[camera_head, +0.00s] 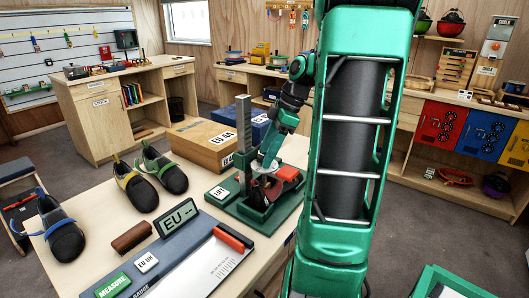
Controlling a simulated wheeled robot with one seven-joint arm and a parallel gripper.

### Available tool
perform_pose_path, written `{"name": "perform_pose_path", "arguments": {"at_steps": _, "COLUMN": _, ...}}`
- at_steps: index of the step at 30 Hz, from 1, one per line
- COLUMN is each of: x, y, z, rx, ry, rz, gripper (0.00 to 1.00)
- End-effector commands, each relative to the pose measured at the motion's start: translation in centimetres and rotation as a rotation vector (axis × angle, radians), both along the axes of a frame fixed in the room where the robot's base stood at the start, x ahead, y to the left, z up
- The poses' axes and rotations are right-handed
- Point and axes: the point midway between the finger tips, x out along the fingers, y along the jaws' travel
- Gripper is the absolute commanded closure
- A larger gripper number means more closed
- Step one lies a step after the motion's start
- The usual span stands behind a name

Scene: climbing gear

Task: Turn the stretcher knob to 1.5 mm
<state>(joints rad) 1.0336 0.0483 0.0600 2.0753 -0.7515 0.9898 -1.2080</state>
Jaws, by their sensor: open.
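The stretcher (258,212) is a dark green base with a tall grey toothed post (243,140) and a white LIFT label (219,192). It stands at the back right of the light wooden table. A red and black part (287,177) shows on it, but I cannot tell if this is the knob. The knob's scale and setting are too small to read. My gripper (264,180) is open and points down over the middle of the stretcher, just left of the red part. Its fingertips are partly hidden, and I cannot tell whether they touch anything.
Three dark climbing shoes stand at the table's left: blue-trimmed (65,238), yellow-trimmed (139,190) and green-trimmed (165,171). A measuring board (200,265), an EU display (176,217) and a brown brush (132,237) lie in front. Boxes (200,143) stand behind. My arm blocks the right side.

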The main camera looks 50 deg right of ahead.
Motion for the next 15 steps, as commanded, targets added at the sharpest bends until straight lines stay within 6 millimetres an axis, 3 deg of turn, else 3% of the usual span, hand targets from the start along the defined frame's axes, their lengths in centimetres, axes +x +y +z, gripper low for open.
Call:
{"name": "perform_pose_path", "arguments": {"at_steps": 5, "x": 0.01, "y": -0.01, "z": 0.01, "rx": 0.000, "ry": 0.000, "rz": 0.000, "gripper": 0.47}}
{"name": "perform_pose_path", "arguments": {"at_steps": 10, "x": 0.01, "y": -0.02, "z": 0.02, "rx": 0.000, "ry": 0.000, "rz": -0.001, "gripper": 0.86}}
{"name": "perform_pose_path", "arguments": {"at_steps": 15, "x": 0.02, "y": -0.03, "z": 0.03, "rx": 0.000, "ry": 0.000, "rz": -0.004, "gripper": 0.85}}
